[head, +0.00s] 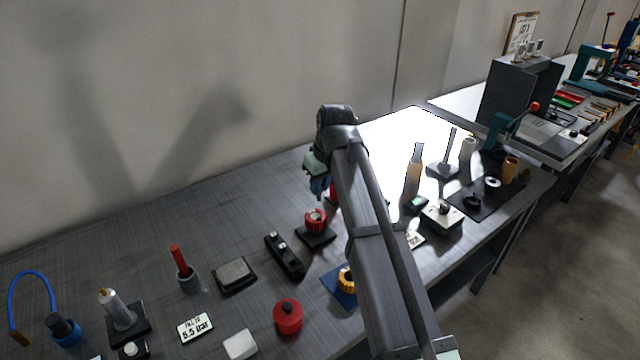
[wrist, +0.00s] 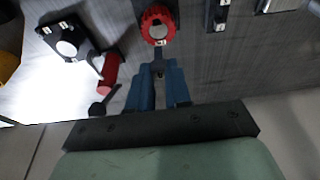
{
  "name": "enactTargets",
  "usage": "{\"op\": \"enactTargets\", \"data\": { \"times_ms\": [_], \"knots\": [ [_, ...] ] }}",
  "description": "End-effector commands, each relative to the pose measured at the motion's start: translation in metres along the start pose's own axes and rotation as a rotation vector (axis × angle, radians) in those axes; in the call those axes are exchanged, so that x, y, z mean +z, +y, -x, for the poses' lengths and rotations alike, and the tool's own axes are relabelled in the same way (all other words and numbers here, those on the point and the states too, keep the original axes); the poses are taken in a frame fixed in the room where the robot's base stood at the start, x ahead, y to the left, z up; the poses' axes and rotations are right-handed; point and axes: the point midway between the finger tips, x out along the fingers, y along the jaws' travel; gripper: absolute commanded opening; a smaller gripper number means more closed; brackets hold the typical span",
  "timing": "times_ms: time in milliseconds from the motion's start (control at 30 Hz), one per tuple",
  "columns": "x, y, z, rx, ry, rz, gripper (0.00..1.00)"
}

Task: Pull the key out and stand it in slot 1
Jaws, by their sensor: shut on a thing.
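My gripper (head: 318,188) hangs above the table beside the upper arm link in the head view. In the wrist view its two blue fingers (wrist: 159,75) are closed together on a small thin grey piece, seemingly the key (wrist: 158,62); most of it is hidden. A red round lock-like piece (head: 316,220) on a dark base stands just below the gripper; it shows as a red ring with a pale centre (wrist: 158,22) past the fingertips. I cannot tell whether the key touches it. A long black block (head: 285,255) with small pale labels, perhaps the slots, lies to its left.
A red handle (wrist: 110,72) with a plate stands close to the fingers on the left in the wrist view. A grey pad (head: 234,274), a red cylinder in a cup (head: 187,270) and a red canister (head: 288,317) stand around the block. The rear table strip is clear.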

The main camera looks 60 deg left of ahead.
Motion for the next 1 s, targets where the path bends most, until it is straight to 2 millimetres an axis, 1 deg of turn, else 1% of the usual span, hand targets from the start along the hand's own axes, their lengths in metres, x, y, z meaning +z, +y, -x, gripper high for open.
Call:
{"op": "enactTargets", "data": {
  "times_ms": [167, 800, 1000],
  "knots": [
    [0.002, 0.000, -0.005, 0.000, 0.000, 0.000, 0.00],
    [0.010, 0.000, -0.035, 0.000, 0.000, 0.000, 0.00],
    [0.011, 0.000, -0.040, 0.000, 0.001, 0.000, 0.00]
  ]
}}
